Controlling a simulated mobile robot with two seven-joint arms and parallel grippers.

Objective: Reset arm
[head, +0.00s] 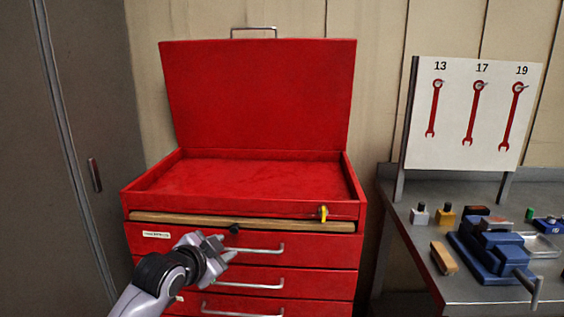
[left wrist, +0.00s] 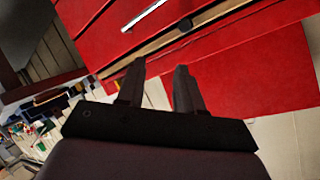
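My left gripper (head: 216,245) comes in from the lower left in the head view, in front of the upper drawers of a red tool chest (head: 262,209). In the left wrist view its two dark fingers (left wrist: 160,88) stand apart with nothing between them. The chest's drawers and a wooden strip show beyond the fingertips. I cannot tell whether the gripper touches the chest front. My right gripper is not in view.
The chest lid (head: 260,95) stands open, and the top tray looks empty. On the right, a grey workbench (head: 480,285) holds a blue vise (head: 490,250) and small blocks. A white board (head: 475,115) with red wrenches stands behind. A grey cabinet (head: 85,120) is at left.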

